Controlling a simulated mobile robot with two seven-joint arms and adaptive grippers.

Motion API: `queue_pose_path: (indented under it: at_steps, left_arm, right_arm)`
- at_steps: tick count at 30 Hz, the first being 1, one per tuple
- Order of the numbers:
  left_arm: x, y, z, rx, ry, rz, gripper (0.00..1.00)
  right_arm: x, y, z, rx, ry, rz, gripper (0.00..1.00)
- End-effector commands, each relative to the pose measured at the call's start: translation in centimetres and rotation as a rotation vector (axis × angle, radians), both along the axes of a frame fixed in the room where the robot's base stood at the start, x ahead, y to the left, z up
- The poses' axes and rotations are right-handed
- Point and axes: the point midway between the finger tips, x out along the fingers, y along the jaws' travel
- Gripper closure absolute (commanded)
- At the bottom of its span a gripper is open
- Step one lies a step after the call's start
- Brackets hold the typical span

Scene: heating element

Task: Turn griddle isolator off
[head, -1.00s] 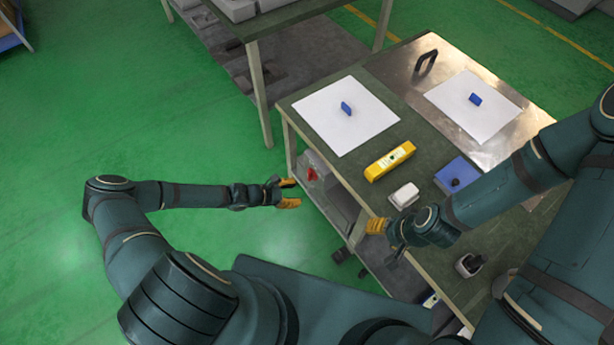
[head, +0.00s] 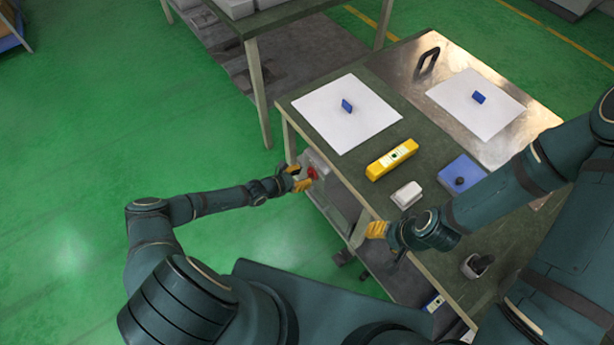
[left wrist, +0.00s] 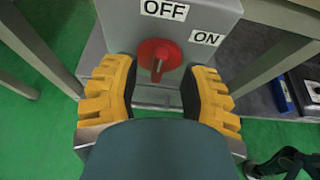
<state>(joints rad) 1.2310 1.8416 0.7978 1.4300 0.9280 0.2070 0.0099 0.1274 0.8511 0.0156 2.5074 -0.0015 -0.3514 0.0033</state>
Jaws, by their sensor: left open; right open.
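The isolator is a grey box (left wrist: 212,18) under the worktable, with a red rotary knob (left wrist: 157,55) on its face. An OFF label sits above the knob and an ON label to its upper right. The knob's handle ridge looks roughly upright, tilted slightly; its exact setting is hard to tell. In the head view the red knob (head: 312,173) shows at the table's left side. My left gripper (head: 299,178) is open just in front of it; in the left wrist view its yellow fingers (left wrist: 160,85) stand either side of the knob, apart from it. My right gripper (head: 376,230) is open at the table's front edge.
On the worktable (head: 345,168) are white sheets with blue pieces, a yellow level (head: 391,159), a white block (head: 407,195) and a blue box (head: 461,174). Table legs flank the isolator. Green floor to the left is clear.

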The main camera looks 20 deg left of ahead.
Motion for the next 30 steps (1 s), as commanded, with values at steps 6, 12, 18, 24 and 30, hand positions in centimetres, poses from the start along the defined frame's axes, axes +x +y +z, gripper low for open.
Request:
queue_pose_path:
  at_steps: [6, 12, 18, 24, 30]
  left_arm:
    - [1.6, -1.2, -0.9, 0.001, -0.001, 0.000, 0.56]
    - [1.9, -1.4, -1.0, 0.001, 0.000, 0.000, 0.56]
    - [1.9, -1.4, -0.9, 0.001, 0.000, 0.000, 0.64]
    - [1.9, -1.4, -0.9, 0.001, 0.000, 0.000, 1.00]
    - [1.9, -1.4, -1.0, -0.004, 0.003, -0.001, 1.00]
  right_arm:
    - [0.2, 0.0, -0.8, -0.001, -0.004, 0.000, 0.47]
    - [0.2, 0.0, -0.8, -0.001, -0.005, -0.001, 0.47]
    - [0.2, 0.0, -0.8, -0.001, -0.005, -0.001, 0.47]
    - [0.2, 0.0, -0.8, -0.001, -0.005, -0.001, 0.47]
    - [0.2, 0.0, -1.0, -0.001, -0.005, -0.001, 0.47]
